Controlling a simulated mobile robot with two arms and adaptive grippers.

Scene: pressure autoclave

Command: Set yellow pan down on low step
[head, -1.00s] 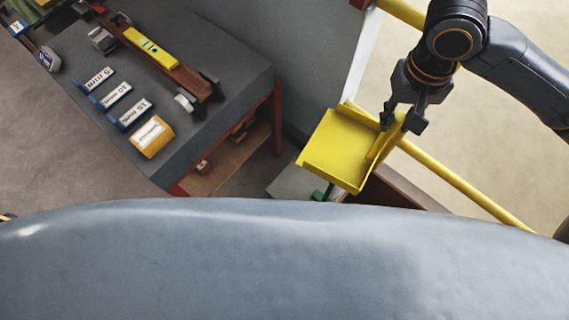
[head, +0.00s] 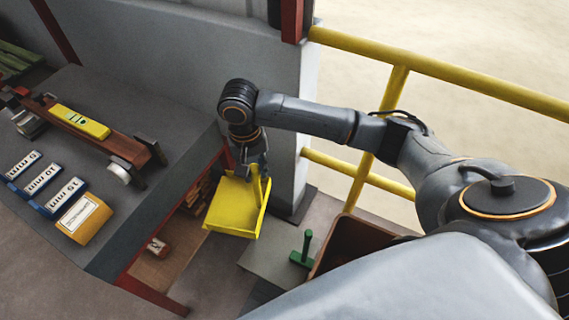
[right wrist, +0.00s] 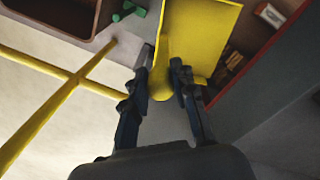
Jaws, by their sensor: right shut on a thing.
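The yellow pan (head: 230,208) hangs from my right gripper (head: 256,176) in the head view, to the right of the workbench. My right gripper is shut on the pan's raised edge or handle. In the right wrist view the pan (right wrist: 205,35) lies beyond the fingertips, its near part between the two fingers (right wrist: 166,84). A flat grey slab, possibly the low step (head: 270,252), lies on the floor below and to the right of the pan. The pan appears above floor level; its exact height is hard to tell. My left gripper is out of view.
A green handled object (head: 302,250) stands on the slab beside a brown bin (head: 350,243). A yellow railing (head: 392,100) runs along the right.

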